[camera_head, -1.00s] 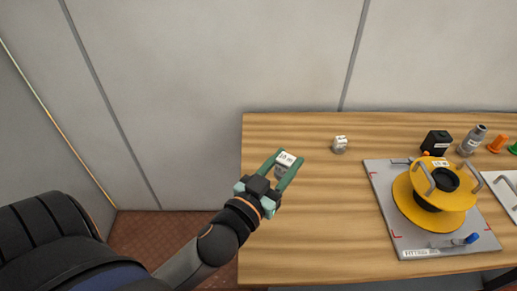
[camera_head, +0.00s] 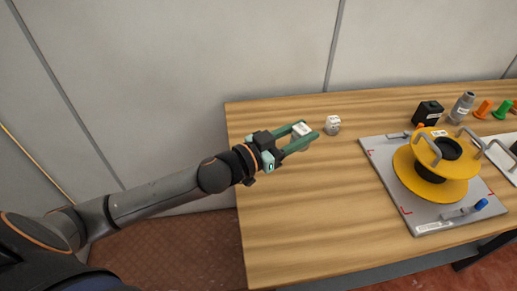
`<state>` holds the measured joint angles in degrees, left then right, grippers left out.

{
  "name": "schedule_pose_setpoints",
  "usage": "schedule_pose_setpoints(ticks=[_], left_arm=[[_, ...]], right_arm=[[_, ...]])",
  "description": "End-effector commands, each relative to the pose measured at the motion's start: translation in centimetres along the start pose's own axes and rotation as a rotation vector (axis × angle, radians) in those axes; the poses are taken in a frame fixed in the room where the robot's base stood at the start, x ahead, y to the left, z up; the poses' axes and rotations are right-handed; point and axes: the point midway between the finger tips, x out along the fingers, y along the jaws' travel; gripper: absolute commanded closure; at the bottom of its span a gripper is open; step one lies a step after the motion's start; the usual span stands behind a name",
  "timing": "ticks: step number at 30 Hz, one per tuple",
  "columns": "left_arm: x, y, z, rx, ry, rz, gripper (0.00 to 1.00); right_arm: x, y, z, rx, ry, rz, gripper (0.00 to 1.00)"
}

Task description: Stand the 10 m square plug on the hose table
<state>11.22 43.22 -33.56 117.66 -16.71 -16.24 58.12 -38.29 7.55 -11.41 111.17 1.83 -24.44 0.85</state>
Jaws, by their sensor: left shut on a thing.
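My left gripper (camera_head: 303,138) is shut on a small plug (camera_head: 301,130) with a white labelled top, its label too small to read surely now. The top faces up and the plug looks roughly upright; its lower part is hidden by the green fingers. It is over the back left part of the wooden hose table (camera_head: 290,220); I cannot tell whether it touches the table. A second small white and grey plug (camera_head: 332,125) stands on the table just right of the fingertips, with a narrow gap. My right gripper is not in view.
A yellow reel (camera_head: 433,190) sits on a grey plate (camera_head: 385,160) to the right, with a blue-tipped part (camera_head: 480,205) on it. A black block (camera_head: 427,113), a grey cylinder (camera_head: 462,107) and orange and green pieces stand behind. The table's front left is clear.

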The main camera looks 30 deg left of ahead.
Motion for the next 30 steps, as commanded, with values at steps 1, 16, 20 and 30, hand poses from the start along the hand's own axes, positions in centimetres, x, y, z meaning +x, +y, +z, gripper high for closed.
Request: schedule_pose_setpoints(ticks=[1, 16, 20, 30], left_arm=[[0.4, -0.9, 0.5, 0.008, 0.002, 0.009, 1.0], [0.6, -9.6, 3.7, 0.001, 0.0, 0.018, 1.0], [0.4, -12.7, 5.2, 0.001, 0.0, 0.019, 1.0], [0.3, -16.4, 9.8, -0.001, 0.004, 0.023, 1.0]], right_arm=[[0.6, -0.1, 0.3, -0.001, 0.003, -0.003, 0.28], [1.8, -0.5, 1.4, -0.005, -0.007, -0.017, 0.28], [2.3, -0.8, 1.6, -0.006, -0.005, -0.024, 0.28], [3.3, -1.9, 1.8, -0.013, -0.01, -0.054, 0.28]])
